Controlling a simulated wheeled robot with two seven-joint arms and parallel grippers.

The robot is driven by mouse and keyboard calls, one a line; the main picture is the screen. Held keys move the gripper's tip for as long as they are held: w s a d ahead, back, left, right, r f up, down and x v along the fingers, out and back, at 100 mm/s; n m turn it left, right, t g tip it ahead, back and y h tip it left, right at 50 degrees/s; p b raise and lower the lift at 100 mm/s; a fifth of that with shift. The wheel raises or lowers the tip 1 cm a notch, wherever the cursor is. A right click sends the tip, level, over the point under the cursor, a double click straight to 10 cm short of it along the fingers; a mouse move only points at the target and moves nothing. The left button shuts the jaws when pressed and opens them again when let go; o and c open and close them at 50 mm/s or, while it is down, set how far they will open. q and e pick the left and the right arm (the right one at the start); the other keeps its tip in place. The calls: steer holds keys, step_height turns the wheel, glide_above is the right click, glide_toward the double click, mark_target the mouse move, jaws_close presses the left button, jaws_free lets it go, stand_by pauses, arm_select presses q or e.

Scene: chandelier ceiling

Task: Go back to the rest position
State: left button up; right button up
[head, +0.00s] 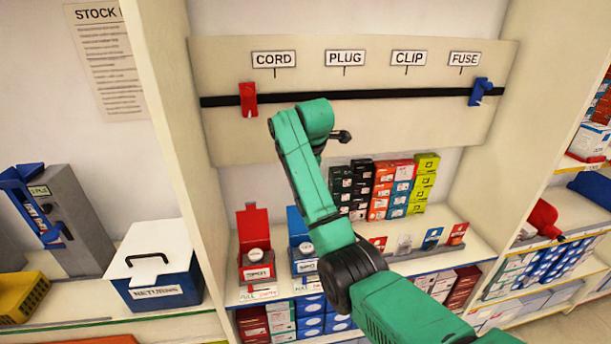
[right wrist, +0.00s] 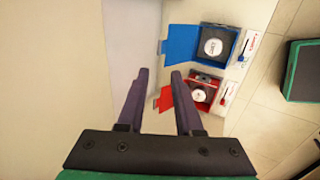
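My right arm, green with black joints, reaches up across the middle of the head view. Its gripper cannot be made out clearly there. In the right wrist view my right gripper (right wrist: 158,76) has its two dark fingers apart with nothing held between them. Beyond the fingertips lie an open blue box (right wrist: 212,44) and an open red box (right wrist: 198,93), each with a round white item inside. The gripper is apart from both boxes. My left gripper is in neither view.
A pegboard rail (head: 360,95) carries a red clip (head: 248,99) and a blue clip (head: 480,91) under word labels. Shelf uprights (head: 165,90) stand on both sides. Small stacked boxes (head: 385,188) fill the shelf behind my arm. A white-lidded box (head: 155,265) stands at left.

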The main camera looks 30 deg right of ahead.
stand_by(0.3)
steer(key=s+a+f+m, duration=0.25)
steer(key=s+f, duration=0.25)
steer(key=f, duration=0.4)
steer(key=s+a+f+m, duration=0.1)
steer(key=s+f+m, duration=0.3)
steer(key=f, duration=0.5)
steer(key=s+a+f+m+g+y, duration=0.1)
steer(key=s+a+f+m, duration=0.1)
steer(key=s, duration=0.6)
steer(key=s+a+f+m, duration=0.2)
steer(key=s+f, duration=0.1)
steer(key=s, duration=0.4)
steer(key=s+a+f+m+g+y, duration=0.1)
steer(key=s+a+f+m, duration=0.1)
steer(key=s, duration=0.6)
step_height(320, 180, down, 22)
steer(key=s+g, duration=0.1)
steer(key=s, duration=0.1)
steer(key=s+d+f+g, duration=0.1)
steer(key=s+d+f, duration=0.1)
steer(key=s+f, duration=1.3)
steer(key=shift+s+d+n, duration=0.35)
steer(key=shift+s, duration=0.65)
